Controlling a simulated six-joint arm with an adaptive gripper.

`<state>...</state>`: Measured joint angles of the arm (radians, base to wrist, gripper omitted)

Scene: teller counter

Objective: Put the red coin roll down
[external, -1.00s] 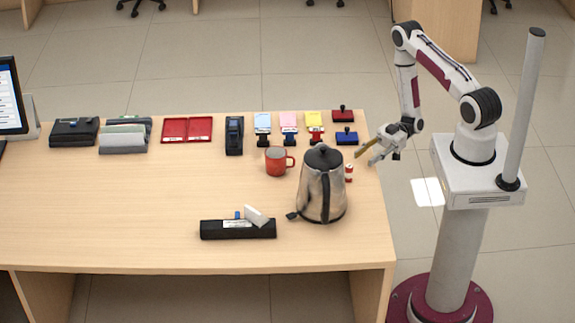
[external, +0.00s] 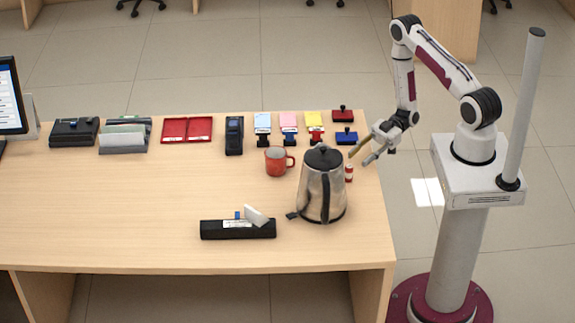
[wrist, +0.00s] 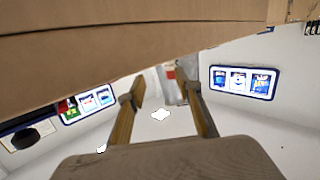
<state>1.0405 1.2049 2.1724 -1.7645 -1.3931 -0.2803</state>
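The red coin roll (external: 349,173), a small red and white cylinder, stands upright on the counter near its right edge, just right of the steel kettle (external: 312,195). My gripper (external: 359,158) is above the right edge of the counter, slightly behind and above the roll and apart from it. Its two fingers are spread with nothing seen between them. In the wrist view my gripper (wrist: 163,85) also shows its fingers apart and empty. I cannot make out the roll for sure there.
A red mug (external: 275,162) stands behind and left of the kettle. Blue (external: 346,138) and red (external: 342,116) stamp pads lie at the back right. A black box-like holder (external: 238,230) lies in front. The left middle of the counter (external: 110,200) is clear.

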